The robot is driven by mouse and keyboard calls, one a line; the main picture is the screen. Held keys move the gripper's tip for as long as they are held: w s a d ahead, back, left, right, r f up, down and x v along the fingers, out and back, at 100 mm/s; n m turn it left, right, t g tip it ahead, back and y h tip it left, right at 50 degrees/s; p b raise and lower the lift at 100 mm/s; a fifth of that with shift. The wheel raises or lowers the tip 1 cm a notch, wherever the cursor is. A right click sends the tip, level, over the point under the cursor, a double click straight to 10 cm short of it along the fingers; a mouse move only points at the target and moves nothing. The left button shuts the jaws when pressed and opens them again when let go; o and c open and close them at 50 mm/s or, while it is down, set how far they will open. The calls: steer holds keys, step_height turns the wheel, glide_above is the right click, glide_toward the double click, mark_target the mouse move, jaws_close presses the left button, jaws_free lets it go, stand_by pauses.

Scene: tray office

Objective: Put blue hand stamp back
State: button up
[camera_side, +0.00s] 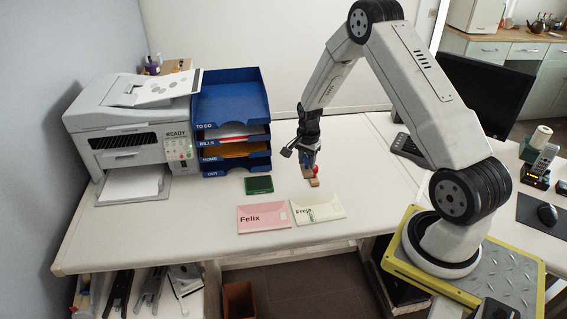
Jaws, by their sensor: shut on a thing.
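My gripper (306,153) points down over the table, right of the blue letter trays. It is shut on the blue hand stamp (308,161), which is small here and partly hidden by the fingers. Just below is a small wooden stand (314,183), with a red stamp (316,170) at it. I cannot tell whether the blue stamp touches the stand. A green ink pad (259,184) lies to the left on the table.
A pink envelope (263,219) marked Felix and a pale envelope (318,209) marked Freja lie near the front edge. Blue stacked trays (231,100) and a printer (130,130) stand at the left. A monitor (485,93) and a phone (541,165) are at the right.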

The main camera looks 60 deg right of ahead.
steer(key=shift+w+d+f, duration=0.45)
steer(key=shift+w+f, duration=0.6)
steer(key=shift+w, duration=0.05)
steer(key=shift+w+d+f, duration=0.5)
steer(key=shift+w+f, duration=0.55)
steer(key=shift+w, duration=0.05)
steer(key=shift+w+d+f, duration=0.45)
steer(key=shift+w+f, duration=0.6)
steer(key=shift+w, duration=0.05)
steer(key=shift+w+d+f, duration=0.2)
steer(key=shift+w+f, duration=0.2)
steer(key=shift+f, duration=1.55)
steer(key=shift+f, duration=0.2)
steer(key=o, duration=1)
steer(key=shift+r, duration=0.15)
steer(key=shift+r, duration=6)
